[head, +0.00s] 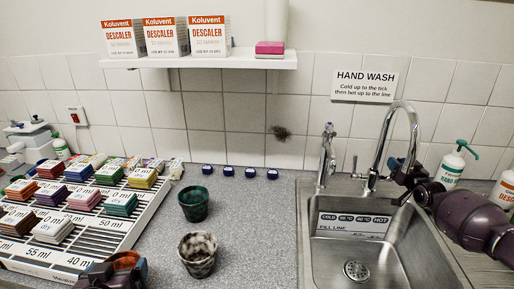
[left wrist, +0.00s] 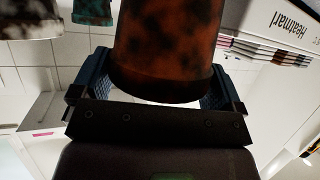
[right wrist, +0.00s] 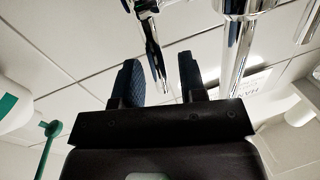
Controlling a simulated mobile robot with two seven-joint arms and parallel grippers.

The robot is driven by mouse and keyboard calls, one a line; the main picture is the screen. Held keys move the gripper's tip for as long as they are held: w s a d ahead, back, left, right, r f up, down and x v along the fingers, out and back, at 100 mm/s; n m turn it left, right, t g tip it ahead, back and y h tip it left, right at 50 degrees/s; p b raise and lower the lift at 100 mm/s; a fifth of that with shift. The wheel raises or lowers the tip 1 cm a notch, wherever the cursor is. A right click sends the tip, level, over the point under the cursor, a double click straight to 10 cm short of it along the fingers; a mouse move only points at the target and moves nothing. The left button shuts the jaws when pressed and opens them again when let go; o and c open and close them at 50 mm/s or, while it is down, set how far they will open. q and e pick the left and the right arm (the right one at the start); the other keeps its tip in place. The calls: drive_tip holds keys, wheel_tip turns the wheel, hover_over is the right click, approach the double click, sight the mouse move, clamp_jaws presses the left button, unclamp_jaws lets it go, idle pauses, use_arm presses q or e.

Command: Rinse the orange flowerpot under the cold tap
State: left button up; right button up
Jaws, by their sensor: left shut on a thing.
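The orange flowerpot (left wrist: 168,45) is between the fingers of my left gripper (head: 112,272), which is shut on it. Dark smudges cover its orange wall in the left wrist view. In the head view the pot is mostly hidden at the bottom left, beside the rack. A tall chrome gooseneck tap (head: 409,118) and a shorter chrome tap with a blue mark on top (head: 327,155) stand behind the steel sink (head: 330,255). My right gripper (head: 396,170) is beside the gooseneck's base. Its fingers are apart, with a chrome lever (right wrist: 152,45) beyond the gap in the right wrist view.
A dark green pot (head: 194,205) and a smudged whitish pot (head: 198,256) stand on the counter left of the sink. A slotted rack (head: 105,235) of coloured packets fills the left. Bottles (head: 453,166) stand at right. Several blue caps (head: 229,171) line the back.

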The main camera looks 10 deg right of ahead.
use_arm(q)
drive_tip(key=shift+f, duration=0.25)
use_arm(e)
drive_tip(key=shift+w, duration=0.3)
clamp_jaws()
use_arm(q)
drive_tip(key=shift+r, duration=0.1)
